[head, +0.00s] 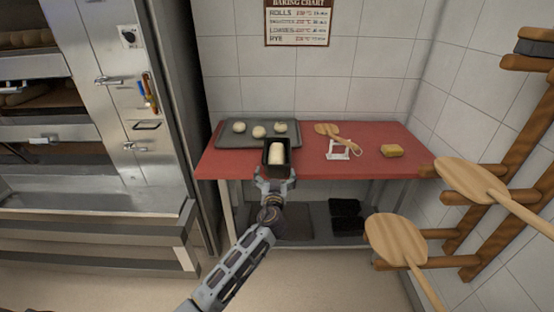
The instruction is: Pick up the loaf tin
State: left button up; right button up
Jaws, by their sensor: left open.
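The loaf tin (265,160) is dark and holds a pale loaf of dough (276,153). It stands at the front edge of the red table (230,163), just in front of the grey tray. My left gripper (275,178) is open at the near side of the tin. Its fingers are close to the tin's near wall, and I cannot tell whether they touch it. My right gripper is not in view.
The grey tray (225,137) holds 3 dough balls. Wooden peels (396,238) hang on a rack at right. A deck oven (110,100) stands at left.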

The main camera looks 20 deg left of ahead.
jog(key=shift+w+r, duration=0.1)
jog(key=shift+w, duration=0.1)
pick_arm(q)
jog(key=shift+x, duration=0.85)
jog(key=shift+p+x, duration=0.3)
jog(key=shift+x, duration=1)
jog(key=shift+w+a, duration=0.1)
jog(key=shift+w, duration=0.25)
jog(key=shift+f, duration=0.1)
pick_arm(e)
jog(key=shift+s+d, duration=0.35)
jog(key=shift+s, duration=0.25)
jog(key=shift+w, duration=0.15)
pick_arm(q)
jog(key=c, duration=0.9)
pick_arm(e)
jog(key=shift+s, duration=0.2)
